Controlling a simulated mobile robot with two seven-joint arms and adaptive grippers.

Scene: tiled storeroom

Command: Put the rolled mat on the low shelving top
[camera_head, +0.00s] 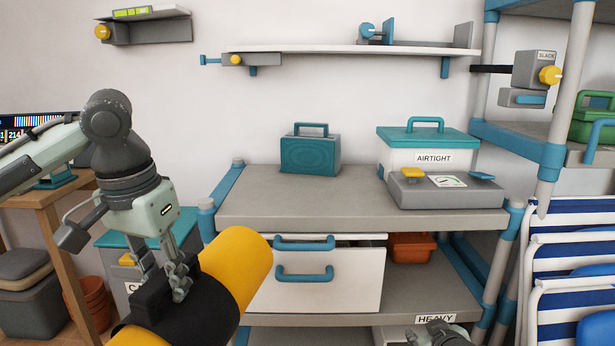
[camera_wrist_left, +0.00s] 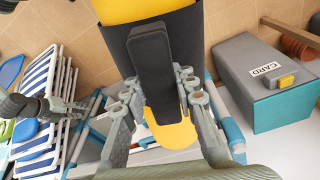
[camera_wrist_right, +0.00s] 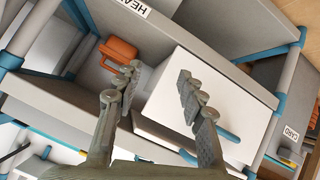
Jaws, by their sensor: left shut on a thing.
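The rolled mat (camera_head: 236,268) is yellow with a wide black band and a black handle. It also shows in the left wrist view (camera_wrist_left: 170,130). My left gripper (camera_head: 178,282) is shut on the mat's black handle and holds the mat in front of the shelving, lower than its top. The low shelving top (camera_head: 262,203) is a grey board between blue-jointed posts. My right gripper (camera_wrist_right: 160,82) is open and empty before the white drawers; only its tip (camera_head: 440,335) shows low in the head view.
On the shelving top stand a teal box (camera_head: 310,155) at the back middle, a white AIRTIGHT box (camera_head: 400,158) and a grey case (camera_head: 445,193) on the right. The top's left and front middle are bare. Folded striped chairs (camera_head: 570,260) stand at the right.

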